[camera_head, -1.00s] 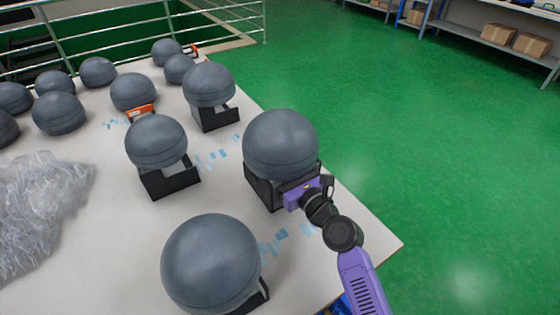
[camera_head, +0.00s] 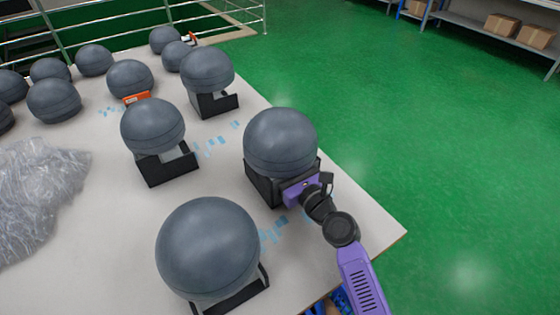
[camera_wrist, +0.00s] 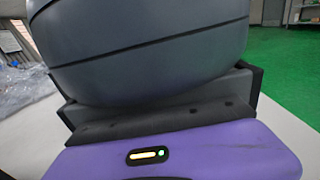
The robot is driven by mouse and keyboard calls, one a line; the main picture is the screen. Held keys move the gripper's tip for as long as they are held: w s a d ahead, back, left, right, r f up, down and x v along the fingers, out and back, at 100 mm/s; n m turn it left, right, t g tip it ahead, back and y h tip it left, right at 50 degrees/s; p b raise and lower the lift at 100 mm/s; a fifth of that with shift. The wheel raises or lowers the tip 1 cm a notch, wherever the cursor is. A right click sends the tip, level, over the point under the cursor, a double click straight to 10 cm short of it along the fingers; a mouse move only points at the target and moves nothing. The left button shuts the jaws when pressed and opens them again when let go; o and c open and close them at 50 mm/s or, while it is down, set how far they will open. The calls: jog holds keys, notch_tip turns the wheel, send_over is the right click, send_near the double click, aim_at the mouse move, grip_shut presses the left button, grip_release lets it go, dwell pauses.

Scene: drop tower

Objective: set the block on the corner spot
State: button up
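No loose block can be made out, and no marked corner spot stands out. My purple gripper (camera_head: 298,188) is at the front of a black stand (camera_head: 262,187), which carries a large dark grey ball (camera_head: 280,142) near the table's right edge. In the wrist view my gripper's purple body (camera_wrist: 180,155) fills the bottom, close against a dark bar below the grey ball (camera_wrist: 150,50). Black upright edges show on both sides there. The fingertips are hidden, so I cannot tell whether they hold anything.
The white table (camera_head: 350,230) has its near right corner bare. Another grey ball (camera_head: 207,248) stands close on the left, with several more behind. Clear plastic wrap (camera_head: 40,195) lies at the left. Green floor (camera_head: 430,150) is open beyond the right edge.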

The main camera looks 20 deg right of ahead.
jog(key=shift+r, duration=0.2)
jog(key=s, duration=0.4)
jog(key=s+d, duration=0.1)
jog(key=s, duration=0.3)
jog(key=s+d, duration=0.1)
jog(key=s, duration=0.2)
jog(key=shift+s+d, duration=0.2)
jog(key=shift+s, duration=0.2)
jog(key=shift+f, duration=0.1)
